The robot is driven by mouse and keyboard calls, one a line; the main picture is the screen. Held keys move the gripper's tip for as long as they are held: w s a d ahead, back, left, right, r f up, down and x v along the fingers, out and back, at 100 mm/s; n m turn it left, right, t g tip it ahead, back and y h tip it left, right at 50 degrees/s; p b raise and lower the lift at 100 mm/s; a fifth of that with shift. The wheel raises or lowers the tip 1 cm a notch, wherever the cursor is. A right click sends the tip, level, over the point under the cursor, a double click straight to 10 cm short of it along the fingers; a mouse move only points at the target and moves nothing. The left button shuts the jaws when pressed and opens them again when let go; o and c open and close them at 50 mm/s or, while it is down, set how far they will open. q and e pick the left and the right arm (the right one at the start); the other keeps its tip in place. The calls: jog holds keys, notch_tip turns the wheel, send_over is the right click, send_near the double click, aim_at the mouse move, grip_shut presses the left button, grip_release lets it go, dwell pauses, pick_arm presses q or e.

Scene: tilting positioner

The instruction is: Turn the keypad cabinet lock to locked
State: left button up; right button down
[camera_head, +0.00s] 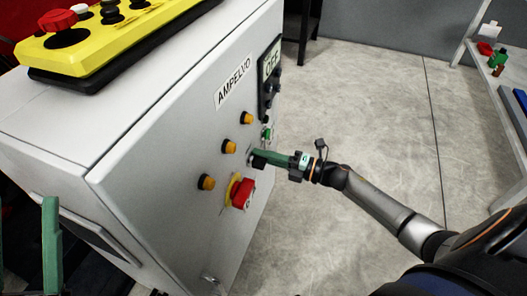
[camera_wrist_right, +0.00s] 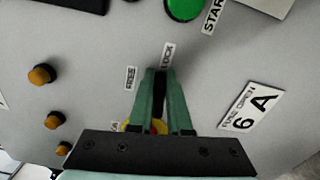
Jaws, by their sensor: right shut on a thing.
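The lock on the grey cabinet front has a black knob (camera_wrist_right: 160,84), with a FREE label (camera_wrist_right: 131,78) to its left and a LOCK label (camera_wrist_right: 168,57) just above it in the right wrist view. My right gripper (camera_wrist_right: 161,80) has its green fingers shut on this knob, one on each side. The knob's upper end lies close to the LOCK label; its base is hidden. In the head view my right gripper (camera_head: 258,160) reaches the cabinet front from the right. A green finger of my left gripper (camera_head: 52,245) shows at the lower left, away from the lock.
A red emergency knob (camera_head: 242,192) on a yellow plate sits just below the lock. Several orange buttons (camera_head: 229,147) are to its left. A yellow control box (camera_head: 105,38) lies on top. Floor (camera_head: 370,110) at right is clear.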

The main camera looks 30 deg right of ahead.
pick_arm(q)
jog(key=shift+r+p, duration=0.3)
jog(key=shift+r, duration=0.1)
pick_arm(e)
jog(key=shift+f+m, duration=0.15)
jog(key=shift+m, duration=0.75)
pick_arm(q)
jog(key=shift+a, duration=0.1)
pick_arm(e)
jog(key=c, duration=0.9)
grip_release()
pick_arm(q)
jog(key=shift+r, duration=0.1)
pick_arm(e)
jog(key=shift+o, duration=0.2)
jog(key=shift+s, duration=0.1)
